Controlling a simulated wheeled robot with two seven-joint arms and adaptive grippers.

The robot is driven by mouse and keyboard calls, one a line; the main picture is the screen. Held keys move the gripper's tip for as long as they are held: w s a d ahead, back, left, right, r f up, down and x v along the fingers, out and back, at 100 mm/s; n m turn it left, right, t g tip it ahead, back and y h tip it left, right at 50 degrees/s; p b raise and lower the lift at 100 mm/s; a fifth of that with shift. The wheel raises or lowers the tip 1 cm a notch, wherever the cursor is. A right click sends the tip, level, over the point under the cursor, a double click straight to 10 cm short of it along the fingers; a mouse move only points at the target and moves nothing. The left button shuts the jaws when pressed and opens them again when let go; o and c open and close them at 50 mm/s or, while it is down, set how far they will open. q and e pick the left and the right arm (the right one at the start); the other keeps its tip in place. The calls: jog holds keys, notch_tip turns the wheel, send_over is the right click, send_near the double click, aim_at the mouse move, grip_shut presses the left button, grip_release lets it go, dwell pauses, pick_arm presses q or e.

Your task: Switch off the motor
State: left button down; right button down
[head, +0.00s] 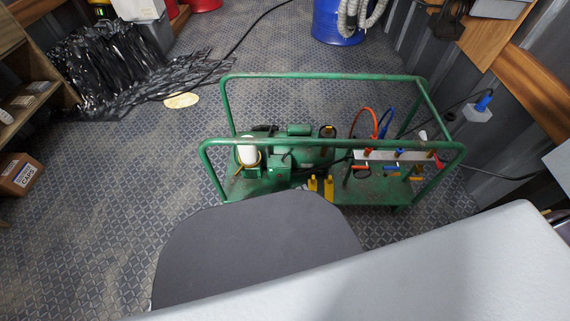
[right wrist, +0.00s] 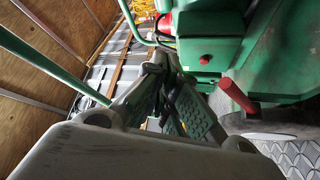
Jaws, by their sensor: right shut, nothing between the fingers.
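The green motor (head: 300,150) sits on a green tube-framed cart (head: 340,77) in the middle of the head view. In the right wrist view the green motor housing (right wrist: 207,60) fills the upper right. It carries a small round red button (right wrist: 204,59), and a red-handled lever (right wrist: 238,97) sticks out below it. My right gripper (right wrist: 162,62) is shut and empty, just left of the housing and button. I cannot tell whether it touches the housing. In the head view my own body parts cover the lower foreground. My left gripper is not in view.
A manifold (head: 400,156) with red and blue hoses is on the cart's right side. A green cart rail (right wrist: 52,68) runs left of my fingers.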

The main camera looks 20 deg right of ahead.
aim_at(286, 168)
jog(key=shift+w, duration=0.1)
